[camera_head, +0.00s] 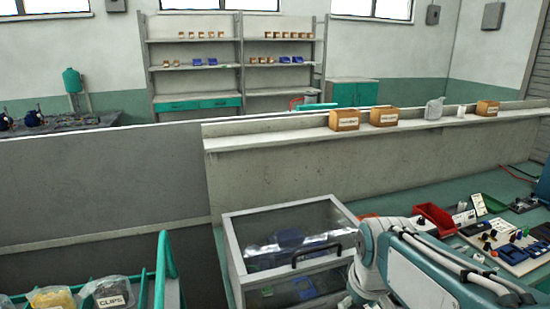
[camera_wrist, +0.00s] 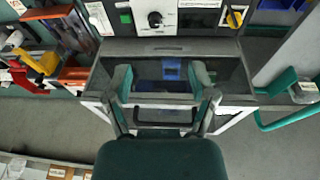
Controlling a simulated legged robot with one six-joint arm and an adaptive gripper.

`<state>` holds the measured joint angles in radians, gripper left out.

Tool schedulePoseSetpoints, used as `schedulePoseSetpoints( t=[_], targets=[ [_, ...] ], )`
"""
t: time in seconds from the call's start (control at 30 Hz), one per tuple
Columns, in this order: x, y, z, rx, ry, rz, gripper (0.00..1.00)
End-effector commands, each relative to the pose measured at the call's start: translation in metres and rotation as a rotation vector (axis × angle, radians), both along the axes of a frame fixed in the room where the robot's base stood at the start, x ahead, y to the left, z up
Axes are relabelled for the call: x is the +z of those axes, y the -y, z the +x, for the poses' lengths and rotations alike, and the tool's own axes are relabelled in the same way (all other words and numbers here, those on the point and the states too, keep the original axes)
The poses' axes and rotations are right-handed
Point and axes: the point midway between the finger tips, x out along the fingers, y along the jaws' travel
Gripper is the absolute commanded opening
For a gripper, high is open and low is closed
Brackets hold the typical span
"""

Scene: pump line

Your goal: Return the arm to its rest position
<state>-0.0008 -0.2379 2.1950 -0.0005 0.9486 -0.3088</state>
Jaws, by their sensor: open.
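My gripper (camera_wrist: 162,78) shows in the wrist view with its two fingers spread apart and nothing between them. Behind the fingers is a glass-topped cabinet with a black handle (camera_wrist: 166,115), and a blue thing (camera_wrist: 172,68) shows through its glass. I cannot tell the gap between the fingers and the cabinet. In the head view my arm (camera_head: 420,275) reaches in at the lower right, beside the same cabinet (camera_head: 290,225). My gripper is not clearly seen there.
In the head view a low wall with a ledge (camera_head: 260,140) runs behind the cabinet, with orange boxes (camera_head: 384,116) on it. A red bin (camera_head: 435,218) and small parts lie on the bench at right. A green-railed cart (camera_head: 162,270) stands at lower left.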

Motion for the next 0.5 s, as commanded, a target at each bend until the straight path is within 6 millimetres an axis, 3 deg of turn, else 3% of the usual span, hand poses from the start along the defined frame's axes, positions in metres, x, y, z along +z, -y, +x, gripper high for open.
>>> schedulePoseSetpoints(
  t=[0.3, 0.5],
  targets=[
    [0.023, 0.0, -0.077, -0.19, 0.171, 0.063, 0.73],
    [0.022, 0.0, -0.107, -0.273, 0.242, 0.102, 0.73]
  ],
)
